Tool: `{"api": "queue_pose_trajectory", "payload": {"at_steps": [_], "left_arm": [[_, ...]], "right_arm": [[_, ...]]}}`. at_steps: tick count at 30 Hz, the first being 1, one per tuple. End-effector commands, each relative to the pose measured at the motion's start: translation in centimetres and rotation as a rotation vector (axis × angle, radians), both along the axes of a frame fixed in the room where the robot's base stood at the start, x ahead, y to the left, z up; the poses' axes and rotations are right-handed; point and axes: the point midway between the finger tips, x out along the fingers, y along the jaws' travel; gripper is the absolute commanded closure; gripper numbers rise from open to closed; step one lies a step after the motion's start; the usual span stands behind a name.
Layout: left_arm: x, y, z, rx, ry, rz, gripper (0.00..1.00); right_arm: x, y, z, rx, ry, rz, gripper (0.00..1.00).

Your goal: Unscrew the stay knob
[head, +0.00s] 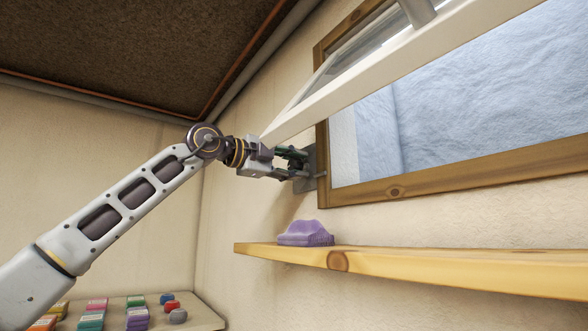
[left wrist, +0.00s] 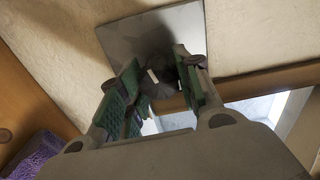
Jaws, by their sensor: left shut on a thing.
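The stay knob (left wrist: 160,84) is a dark round piece in front of a grey metal plate (left wrist: 125,45) on the wall. In the head view the plate (head: 312,168) sits beside the lower left corner of the window frame. My left gripper (head: 301,163) reaches it from the left. Its green-padded fingers (left wrist: 156,88) are on either side of the knob and shut on it. The fingers hide much of the knob, and in the head view I cannot make it out clearly. My right gripper is not in view.
The white window sash (head: 400,72) is tilted open above my left gripper, in a wooden frame (head: 450,181). A wooden shelf (head: 420,268) below holds a purple brush-like object (head: 305,234). A low table (head: 205,318) with several coloured items stands at the lower left.

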Motion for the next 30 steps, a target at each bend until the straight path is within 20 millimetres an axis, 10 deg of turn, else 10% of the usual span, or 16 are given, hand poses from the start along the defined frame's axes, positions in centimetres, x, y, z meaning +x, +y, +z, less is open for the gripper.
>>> {"api": "queue_pose_trajectory", "payload": {"at_steps": [16, 17, 21, 30], "left_arm": [[0.09, 0.12, 0.03, -0.02, 0.028, 0.002, 0.9], [0.09, 0.12, 0.02, -0.02, 0.028, 0.002, 0.64], [0.07, 0.09, 0.01, -0.02, 0.028, 0.002, 0.46], [0.03, 0.02, -0.01, -0.019, 0.027, 0.001, 0.44]], "right_arm": [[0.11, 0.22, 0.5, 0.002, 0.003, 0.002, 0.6], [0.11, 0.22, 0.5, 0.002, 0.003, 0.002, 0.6], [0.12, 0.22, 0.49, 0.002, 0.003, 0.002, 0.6], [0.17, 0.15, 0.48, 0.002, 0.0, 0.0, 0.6]]}}
